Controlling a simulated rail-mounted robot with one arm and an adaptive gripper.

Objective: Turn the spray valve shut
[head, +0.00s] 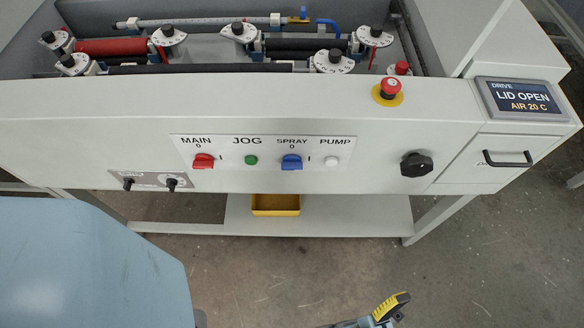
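Inside the open machine, at the back, a thin spray pipe (200,21) runs left to right. At its right end is a small brass-coloured valve body (303,14). A blue lever (327,24) extends right from it, roughly in line with the pipe, and its end bends down. A blue SPRAY knob (291,162) is on the front panel, under a 0 mark. My gripper (390,307) is at the bottom edge, low in front of the machine and far from the valve. One yellow and black part of it shows; its opening cannot be made out.
Rollers with white dial discs (334,61) lie in the open trough before the valve. The front panel carries a red MAIN knob (203,161), a red emergency button (390,88) and a black knob (416,165). The display (522,99) reads LID OPEN. A yellow tray (276,205) sits below.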

